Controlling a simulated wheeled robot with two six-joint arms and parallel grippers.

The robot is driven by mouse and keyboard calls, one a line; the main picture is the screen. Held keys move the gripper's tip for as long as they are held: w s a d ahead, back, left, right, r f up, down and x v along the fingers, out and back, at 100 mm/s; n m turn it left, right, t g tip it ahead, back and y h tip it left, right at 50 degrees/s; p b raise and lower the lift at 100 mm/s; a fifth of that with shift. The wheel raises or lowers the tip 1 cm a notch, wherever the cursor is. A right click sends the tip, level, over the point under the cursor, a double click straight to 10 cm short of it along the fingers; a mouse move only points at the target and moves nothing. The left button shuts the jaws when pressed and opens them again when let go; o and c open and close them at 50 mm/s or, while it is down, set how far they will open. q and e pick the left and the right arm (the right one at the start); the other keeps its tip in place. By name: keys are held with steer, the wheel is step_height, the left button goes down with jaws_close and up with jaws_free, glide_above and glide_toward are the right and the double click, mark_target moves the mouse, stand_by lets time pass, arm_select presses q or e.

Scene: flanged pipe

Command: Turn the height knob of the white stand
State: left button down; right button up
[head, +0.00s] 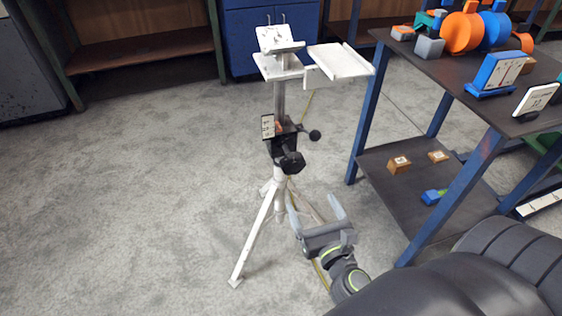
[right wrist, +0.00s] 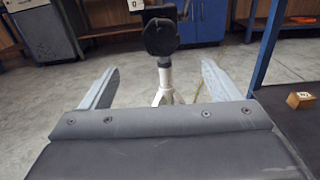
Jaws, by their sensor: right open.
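The white stand (head: 281,200) stands upright on the grey floor on splayed legs. Its black clamp block (head: 283,143) on the post carries a black knob (head: 291,163) facing me and a ball-ended handle (head: 314,135) to the right. In the right wrist view the dark knob (right wrist: 161,37) is straight ahead, beyond and above the fingertips, with the white post below it. My right gripper (head: 317,209) is open and empty, below and to the right of the knob, apart from it. In its own view its fingers (right wrist: 158,85) spread on either side of the post. My left gripper is not seen.
A blue-framed shelf unit (head: 364,120) with orange and blue parts on top stands close on the right. A white tray (head: 341,63) juts right from the stand's top. A blue cabinet (head: 255,42) is behind. Floor to the left is clear.

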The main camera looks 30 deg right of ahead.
mark_target(295, 167)
steer(key=p+x, duration=0.1)
steer(key=x, duration=1.4)
steer(key=shift+w, duration=0.2)
steer(key=shift+w+d, duration=0.2)
steer(key=shift+w, duration=0.5)
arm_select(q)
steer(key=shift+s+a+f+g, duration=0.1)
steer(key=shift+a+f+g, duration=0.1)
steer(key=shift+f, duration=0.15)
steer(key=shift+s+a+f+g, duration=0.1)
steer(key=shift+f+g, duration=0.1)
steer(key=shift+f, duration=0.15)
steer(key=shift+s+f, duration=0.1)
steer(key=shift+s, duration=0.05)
arm_select(e)
steer(key=shift+c, duration=1.3)
steer(key=c, duration=0.7)
